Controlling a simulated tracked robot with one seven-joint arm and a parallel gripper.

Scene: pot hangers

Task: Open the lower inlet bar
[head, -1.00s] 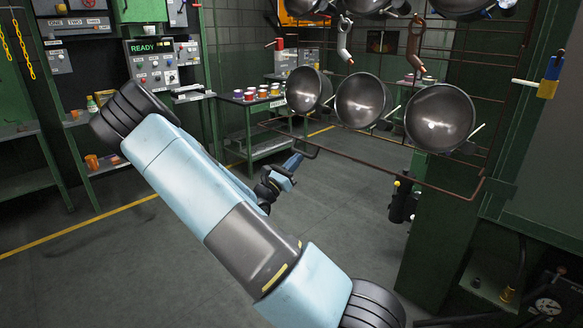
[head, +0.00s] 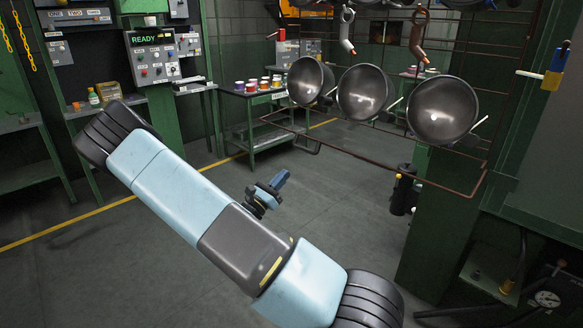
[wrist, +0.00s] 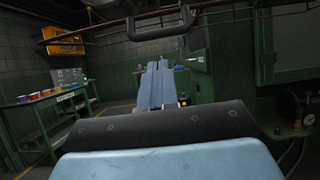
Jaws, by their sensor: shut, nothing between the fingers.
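The lower inlet bar (head: 380,159) appears to be the thin rusty rail running along the bottom of the pot rack. It has a dark U-shaped handle (head: 309,147) near its left end. In the wrist view the handle (wrist: 159,26) hangs from the bar at the top middle. My gripper (head: 280,180) has blue fingers, shut and empty, below and left of the handle, apart from it. In the wrist view my gripper (wrist: 158,66) points toward the handle, with its tips below it.
Dark round pots (head: 362,93) hang in a row above the bar. A green post (head: 440,215) stands at the right, with a black cylinder (head: 404,190) beside it. A green table with paint cans (head: 255,96) stands behind. The floor under the bar is open.

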